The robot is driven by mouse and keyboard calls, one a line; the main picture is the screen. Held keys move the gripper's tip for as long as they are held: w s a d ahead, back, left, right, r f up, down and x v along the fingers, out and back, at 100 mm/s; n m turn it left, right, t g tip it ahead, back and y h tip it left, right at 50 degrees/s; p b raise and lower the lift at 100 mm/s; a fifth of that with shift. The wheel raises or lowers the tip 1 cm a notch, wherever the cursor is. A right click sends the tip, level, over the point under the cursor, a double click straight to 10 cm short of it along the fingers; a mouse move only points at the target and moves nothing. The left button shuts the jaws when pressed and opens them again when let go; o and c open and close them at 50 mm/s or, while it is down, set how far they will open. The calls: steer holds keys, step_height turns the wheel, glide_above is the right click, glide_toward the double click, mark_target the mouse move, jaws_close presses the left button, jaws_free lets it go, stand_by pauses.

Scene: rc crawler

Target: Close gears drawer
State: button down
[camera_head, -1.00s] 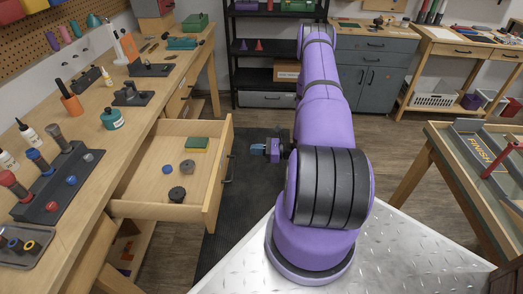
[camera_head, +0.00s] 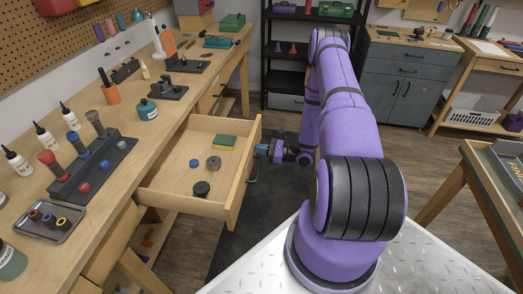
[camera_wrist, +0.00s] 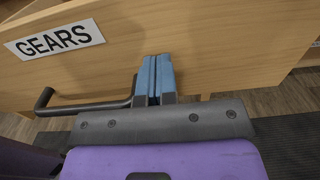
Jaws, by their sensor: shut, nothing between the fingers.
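The gears drawer (camera_head: 243,178) is pulled out of the long wooden workbench on the left. Its front carries a white GEARS label (camera_wrist: 54,39) and a dark bar handle (camera_wrist: 85,106) in the wrist view. Inside lie a blue gear, a grey gear, a dark gear (camera_head: 201,188) and a green-yellow block (camera_head: 224,142). My gripper (camera_head: 263,149) is just outside the drawer front. In the wrist view, its blue fingertips (camera_wrist: 155,78) are shut together and empty, against or very close to the wooden front, beside the handle's right end. Actual contact cannot be told.
The workbench top (camera_head: 160,130) holds bottles, a dark rack (camera_head: 92,170) and a tray of small parts (camera_head: 50,221). A black shelf (camera_head: 285,60) and grey cabinet (camera_head: 405,80) stand behind. A table is at the right. Dark matting covers the floor by the drawer.

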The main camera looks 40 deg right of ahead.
steer(key=x, duration=3.1)
steer(key=shift+w+a, duration=0.25)
steer(key=shift+w+a+r, duration=0.15)
